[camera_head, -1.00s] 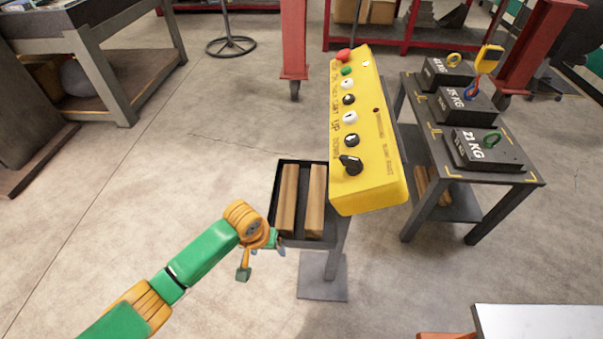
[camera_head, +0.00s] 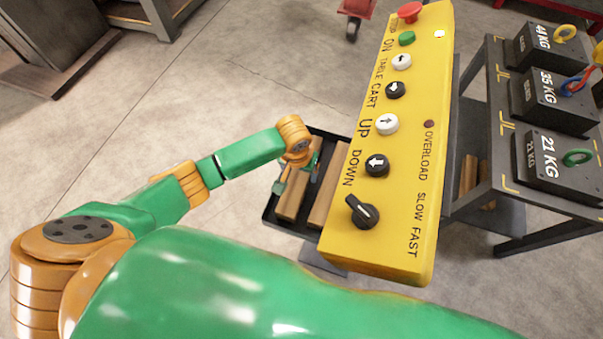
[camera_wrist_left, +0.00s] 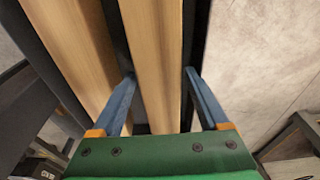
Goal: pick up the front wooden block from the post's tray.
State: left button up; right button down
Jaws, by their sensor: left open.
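The dark tray (camera_head: 285,227) on the post holds two wooden blocks lying side by side. My left gripper (camera_head: 298,176) is over the tray at the left block (camera_head: 289,203). In the left wrist view, the open fingers (camera_wrist_left: 160,88) stand on either side of that block (camera_wrist_left: 155,50), one in the gap between the blocks and one on the tray's outer side. I cannot tell whether they touch it. The other block (camera_head: 327,190) lies to the right, beside the yellow panel; it also shows in the wrist view (camera_wrist_left: 80,45). My right gripper is not in view.
The yellow control panel (camera_head: 400,150) with knobs and buttons rises close to the tray's right side. A dark table with weights, including the 21 KG one (camera_head: 550,160), stands at the right. Bare floor (camera_head: 240,85) lies behind and left of the tray.

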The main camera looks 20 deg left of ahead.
pick_arm(q)
jog(key=shift+w+f, duration=0.2)
jog(key=shift+f, duration=0.3)
jog(key=shift+w+f, duration=0.15)
jog(key=shift+f, duration=0.35)
jog(key=shift+r, duration=0.15)
grip_shut()
